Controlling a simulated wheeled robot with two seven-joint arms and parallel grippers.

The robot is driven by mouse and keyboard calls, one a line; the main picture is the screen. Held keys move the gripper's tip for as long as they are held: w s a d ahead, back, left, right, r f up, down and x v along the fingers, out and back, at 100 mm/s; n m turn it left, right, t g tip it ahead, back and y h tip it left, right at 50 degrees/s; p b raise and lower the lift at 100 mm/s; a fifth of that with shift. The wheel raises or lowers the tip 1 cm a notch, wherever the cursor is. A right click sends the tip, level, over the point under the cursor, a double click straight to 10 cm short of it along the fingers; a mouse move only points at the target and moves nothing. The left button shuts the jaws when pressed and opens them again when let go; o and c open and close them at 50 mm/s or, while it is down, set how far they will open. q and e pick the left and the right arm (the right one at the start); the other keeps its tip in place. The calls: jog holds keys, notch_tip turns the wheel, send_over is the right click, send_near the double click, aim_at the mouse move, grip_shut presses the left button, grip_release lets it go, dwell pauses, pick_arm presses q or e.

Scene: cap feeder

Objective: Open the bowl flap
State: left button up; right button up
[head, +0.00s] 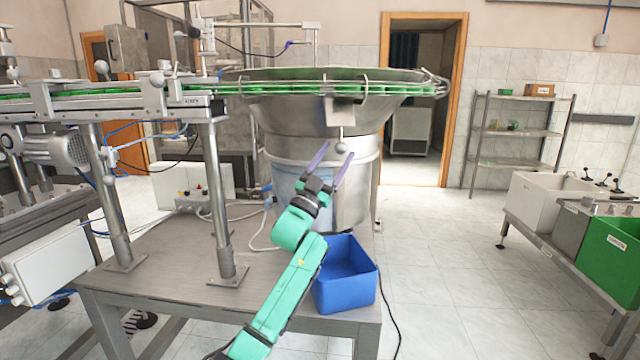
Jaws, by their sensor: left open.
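The steel feeder bowl (282,118) stands at the centre, on a cylindrical base, with green caps along its rim track. The bowl flap (341,110) is a small grey plate at the front of the rim. A round knob (340,148) hangs below it on a thin rod. The flap appears to hang down against the bowl. My left gripper (339,150) is open, its two purple fingers pointing up at the knob. In the picture the knob lies between the fingertips; I cannot tell whether they touch it. My right gripper is out of view.
A blue bin (346,278) stands on the table (180,285) right of my left forearm. The conveyor (105,105) and its post (220,200) are at the left. A white bin (545,205) and green bin (612,250) are at the right. Floor between is clear.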

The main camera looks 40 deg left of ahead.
pick_arm(q)
jog(key=b+v, duration=0.2)
jog(key=v, duration=1)
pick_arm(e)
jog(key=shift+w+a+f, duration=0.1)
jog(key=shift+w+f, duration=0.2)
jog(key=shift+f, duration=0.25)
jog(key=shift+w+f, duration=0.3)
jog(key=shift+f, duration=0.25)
